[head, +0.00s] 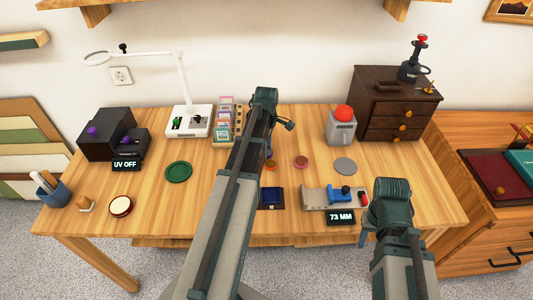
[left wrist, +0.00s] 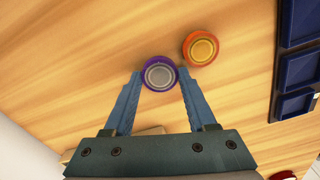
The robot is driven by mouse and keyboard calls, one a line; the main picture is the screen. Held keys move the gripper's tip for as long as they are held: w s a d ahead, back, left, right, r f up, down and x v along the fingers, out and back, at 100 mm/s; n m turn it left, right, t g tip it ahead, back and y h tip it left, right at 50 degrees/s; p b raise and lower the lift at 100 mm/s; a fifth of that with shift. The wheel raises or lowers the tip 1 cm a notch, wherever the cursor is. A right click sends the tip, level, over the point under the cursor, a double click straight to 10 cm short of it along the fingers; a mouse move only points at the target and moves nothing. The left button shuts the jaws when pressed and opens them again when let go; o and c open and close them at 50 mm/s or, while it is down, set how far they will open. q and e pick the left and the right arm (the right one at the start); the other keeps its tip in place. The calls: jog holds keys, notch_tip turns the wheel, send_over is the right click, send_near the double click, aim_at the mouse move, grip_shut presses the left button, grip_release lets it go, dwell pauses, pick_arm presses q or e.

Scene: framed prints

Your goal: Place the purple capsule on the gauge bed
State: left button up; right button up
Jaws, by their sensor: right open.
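The purple capsule (left wrist: 160,73) sits between the fingertips of my left gripper (left wrist: 160,77) in the left wrist view. Both fingers appear to touch its sides, and it looks at or close to table height. My right gripper (head: 367,238) is open near the table's front edge, just right of the display.
An orange capsule (left wrist: 201,48) lies close beside the purple one. Another small round capsule (head: 301,162) and a grey disc (head: 345,166) lie to the right. A dark blue tray (head: 272,198) stands left of the gauge. A red-buttoned box (head: 342,128) stands behind.

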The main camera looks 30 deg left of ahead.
pick_arm(q)
grip_shut()
jog(key=shift+r, duration=0.15)
notch_tip(320, 180, up, 3)
jog(key=p, duration=0.3)
jog(key=shift+r, duration=0.1)
jog(key=shift+s+d+r+p, duration=0.1)
jog(key=shift+s+r+p, duration=0.15)
jog(key=shift+p, duration=0.3)
jog(key=s+d, duration=0.2)
jog(key=s, duration=0.2)
jog(key=s+d, duration=0.2)
jog(key=s, duration=0.3)
jog(key=s+d+r+p, duration=0.1)
jog(key=s+d, duration=0.1)
jog(key=s, duration=0.2)
jog(key=shift+s+d, duration=0.45)
jog(key=shift+s, duration=0.1)
